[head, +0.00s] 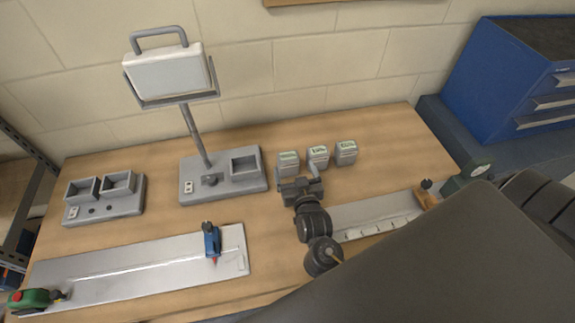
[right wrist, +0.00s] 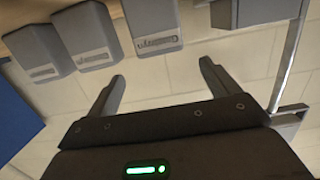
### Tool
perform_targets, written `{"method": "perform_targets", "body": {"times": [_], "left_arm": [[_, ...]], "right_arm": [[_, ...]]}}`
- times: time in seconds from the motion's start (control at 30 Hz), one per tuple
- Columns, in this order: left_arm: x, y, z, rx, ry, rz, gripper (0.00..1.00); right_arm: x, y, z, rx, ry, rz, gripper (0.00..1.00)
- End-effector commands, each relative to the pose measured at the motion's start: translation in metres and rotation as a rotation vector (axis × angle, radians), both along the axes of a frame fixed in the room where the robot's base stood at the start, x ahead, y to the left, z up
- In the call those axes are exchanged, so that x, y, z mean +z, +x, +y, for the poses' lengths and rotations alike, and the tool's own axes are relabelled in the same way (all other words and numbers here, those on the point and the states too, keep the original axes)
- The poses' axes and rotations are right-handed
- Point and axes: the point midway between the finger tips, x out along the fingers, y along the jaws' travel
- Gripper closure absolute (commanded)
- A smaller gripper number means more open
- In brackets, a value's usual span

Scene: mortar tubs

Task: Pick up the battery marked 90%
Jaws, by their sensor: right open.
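The percentages are too small to read. My right gripper (head: 298,172) is open and empty, close in front of the left battery. In the right wrist view, the gripper's fingers (right wrist: 162,78) are spread, and the batteries show beyond them as a nearest one (right wrist: 152,22), a middle one (right wrist: 88,38) and a far one (right wrist: 38,55). My left gripper is out of view.
A grey charging dock (head: 222,188) with a lamp post stands left of the batteries, another dock (head: 104,207) farther left. A metal rail (head: 130,275) with a blue clamp (head: 212,243) lies in front. A blue tool chest (head: 500,75) stands at right. Table right of the batteries is clear.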

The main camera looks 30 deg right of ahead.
Motion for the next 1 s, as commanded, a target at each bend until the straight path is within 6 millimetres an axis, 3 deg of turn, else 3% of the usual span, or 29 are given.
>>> {"method": "perform_targets", "body": {"times": [0.13,0.4,0.63,0.8,1.0], "left_arm": [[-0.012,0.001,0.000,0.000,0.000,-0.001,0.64],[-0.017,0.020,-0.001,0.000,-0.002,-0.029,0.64],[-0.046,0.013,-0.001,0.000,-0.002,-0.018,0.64],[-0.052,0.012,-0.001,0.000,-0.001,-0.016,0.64],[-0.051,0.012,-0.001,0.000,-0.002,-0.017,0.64]], "right_arm": [[-0.006,0.018,-0.004,0.002,-0.001,-0.001,0.13],[-0.008,0.028,-0.005,0.004,-0.001,-0.001,0.13],[-0.020,0.057,-0.011,0.005,-0.001,-0.003,0.13],[-0.019,0.072,-0.015,0.005,0.000,0.000,0.13],[-0.018,0.073,-0.015,0.005,0.000,0.001,0.13]]}}
